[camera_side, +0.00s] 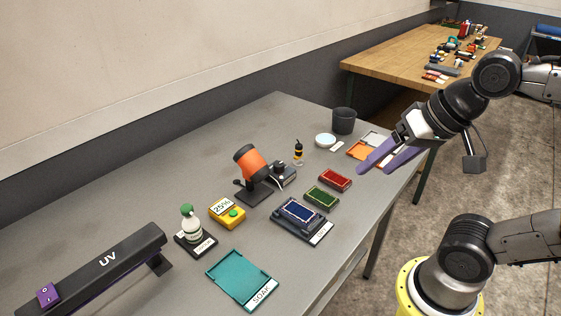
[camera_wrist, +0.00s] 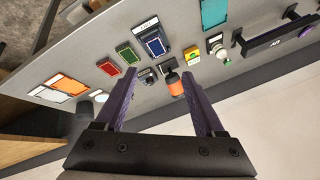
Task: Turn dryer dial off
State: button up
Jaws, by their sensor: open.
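The dryer (camera_side: 251,163) is an orange and black barrel tilted on a black stand, near the middle of the grey table. In the wrist view the dryer (camera_wrist: 174,86) shows between my fingers. Beside its base sits a small dark box with a black knob, which looks like the dial (camera_side: 281,169); it also shows in the wrist view (camera_wrist: 148,77). Its setting is too small to read. My gripper (camera_side: 375,168) has purple fingers, is open and empty, and hangs above the table's right end, apart from the dial. In the wrist view my gripper (camera_wrist: 160,76) points toward the table.
Red (camera_side: 335,180), green (camera_side: 322,197) and blue (camera_side: 299,213) pads lie at the front. A dark cup (camera_side: 344,121), small bottle (camera_side: 298,154) and orange tray (camera_side: 361,150) stand near the right end.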

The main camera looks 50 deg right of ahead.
jog(key=w+r+m, duration=0.4)
jog(key=w+m, duration=0.4)
jog(key=m, duration=0.1)
jog(key=m+g+y, duration=0.2)
jog(key=m+g, duration=0.1)
jog(key=m, duration=1.1)
send_over(279, 163)
jog(key=s+d, duration=0.3)
jog(key=s, duration=0.2)
notch_tip(279, 163, down, 12)
jog(key=f, duration=0.1)
jog(key=x, duration=0.8)
jog(key=w+x, duration=0.1)
jog(key=x, duration=0.4)
jog(key=shift+s+r, duration=0.1)
jog(key=shift+r, duration=0.05)
jog(key=shift+c, duration=0.2)
grip_shut()
